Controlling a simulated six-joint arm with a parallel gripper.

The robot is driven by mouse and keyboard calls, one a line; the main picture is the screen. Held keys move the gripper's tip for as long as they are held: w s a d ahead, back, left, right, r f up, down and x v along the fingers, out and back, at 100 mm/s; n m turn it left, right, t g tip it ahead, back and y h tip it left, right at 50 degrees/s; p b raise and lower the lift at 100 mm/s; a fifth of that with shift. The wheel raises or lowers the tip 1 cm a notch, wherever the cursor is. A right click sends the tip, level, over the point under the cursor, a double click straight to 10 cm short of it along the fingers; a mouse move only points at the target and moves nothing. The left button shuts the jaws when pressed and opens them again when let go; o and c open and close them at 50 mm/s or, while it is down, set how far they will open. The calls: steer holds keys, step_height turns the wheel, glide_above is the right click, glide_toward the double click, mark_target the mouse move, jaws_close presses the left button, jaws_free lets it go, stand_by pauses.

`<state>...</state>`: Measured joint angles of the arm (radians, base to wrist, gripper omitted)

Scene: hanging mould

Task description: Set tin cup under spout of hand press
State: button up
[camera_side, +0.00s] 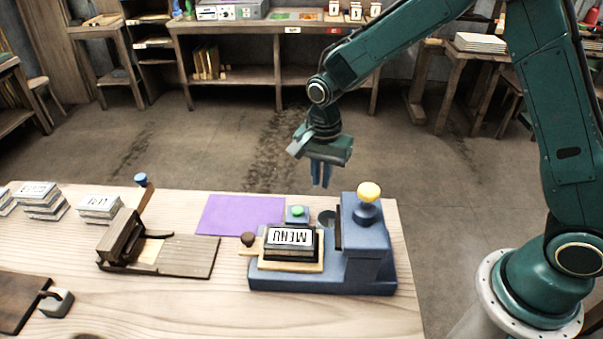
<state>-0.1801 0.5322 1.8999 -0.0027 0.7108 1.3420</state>
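I cannot make out a spout. No thing is clearly a tin cup; a small dark round thing (327,217) behind the bed is partly hidden and too small to identify. My gripper (321,185) hangs above the table's far edge, behind the press, fingers pointing down. Its fingers look close together, with nothing visible held; their opening is unclear.
A purple sheet (240,214) and a small block with a green top (297,214) lie left of my gripper. A wooden device (160,250) with a blue-knobbed lever stands further left, near stacked lettered blocks (40,200). The table's front middle is clear.

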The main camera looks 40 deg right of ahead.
steer(key=s+d+r+n+t, duration=0.1)
steer(key=s+d+r+n, duration=0.15)
steer(key=s+r, duration=0.4)
steer(key=s+d+r+n+t, duration=0.2)
steer(key=s+r+n, duration=0.1)
steer(key=r, duration=0.6)
steer(key=s+d+r+n+t, duration=0.1)
steer(key=s+n, duration=0.3)
steer(key=s, duration=0.4)
steer(key=s+d+r+n+t, duration=0.1)
steer(key=s+d+r+n, duration=0.1)
steer(key=s, duration=0.5)
steer(key=shift+s+d+r+n+t, duration=0.2)
steer(key=shift+s+r+n+t, duration=0.15)
steer(key=shift+r+n, duration=0.5)
